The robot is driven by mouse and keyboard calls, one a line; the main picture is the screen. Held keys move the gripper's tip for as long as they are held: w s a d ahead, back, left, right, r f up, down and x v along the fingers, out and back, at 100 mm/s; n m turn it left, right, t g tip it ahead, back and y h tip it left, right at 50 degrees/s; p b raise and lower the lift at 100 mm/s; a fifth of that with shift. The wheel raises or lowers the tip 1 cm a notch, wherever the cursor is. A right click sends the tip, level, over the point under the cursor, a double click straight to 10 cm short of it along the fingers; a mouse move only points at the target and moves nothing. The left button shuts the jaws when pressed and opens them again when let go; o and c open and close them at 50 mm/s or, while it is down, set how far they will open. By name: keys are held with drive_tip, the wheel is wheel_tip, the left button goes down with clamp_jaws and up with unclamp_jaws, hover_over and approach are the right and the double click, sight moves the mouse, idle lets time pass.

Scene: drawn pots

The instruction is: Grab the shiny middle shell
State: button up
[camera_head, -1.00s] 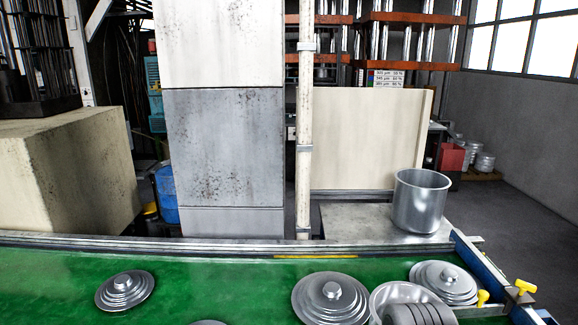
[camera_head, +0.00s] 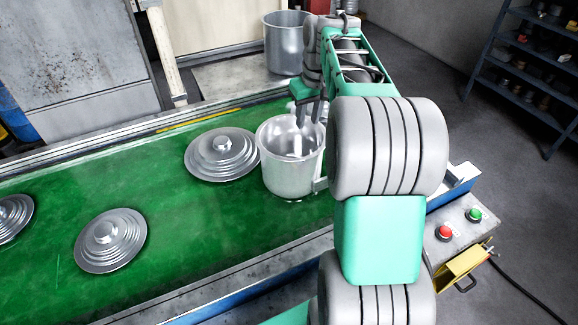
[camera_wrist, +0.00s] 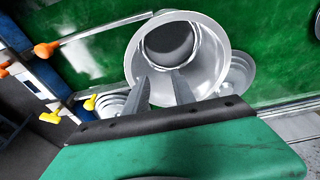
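An open silver pot (camera_head: 288,178) stands upright on the green belt, and a shiny stepped lid (camera_head: 222,153) lies flat just left of it. I cannot tell for sure which one is the middle shell. My gripper (camera_head: 309,114) points down at the pot's rim from the far side, with its two fingers apart. In the wrist view the pot (camera_wrist: 214,52) opens toward the camera with a dark round bottom. The open fingers (camera_wrist: 160,88) overlap its near rim there, and nothing shows held between them. I cannot tell whether they touch the pot.
Two more stepped lids, one nearer (camera_head: 110,240) and one at the left edge (camera_head: 12,215), lie on the green belt (camera_head: 200,270). Another pot (camera_head: 287,45) stands on a metal surface behind the belt. A control box (camera_head: 455,230) with red and green buttons sits at right.

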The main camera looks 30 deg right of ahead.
hover_over(318, 135)
drive_tip(key=s, duration=0.2)
wheel_tip(318, 135, down, 4)
drive_tip(key=shift+w+b, duration=0.1)
drive_tip(key=shift+b, duration=0.2)
drive_tip(key=shift+d+f+g, duration=0.2)
drive_tip(key=shift+f+g, duration=0.1)
drive_tip(key=f, duration=0.2)
drive_tip(key=w+f+p, duration=0.1)
drive_tip(key=f, duration=0.1)
drive_tip(key=w+f+p, duration=0.1)
drive_tip(key=f, duration=0.1)
drive_tip(key=shift+w+a+f, duration=0.1)
drive_tip(key=shift+a+f, duration=0.05)
drive_tip(key=shift+f, duration=0.2)
drive_tip(key=shift+c, duration=0.5)
clamp_jaws()
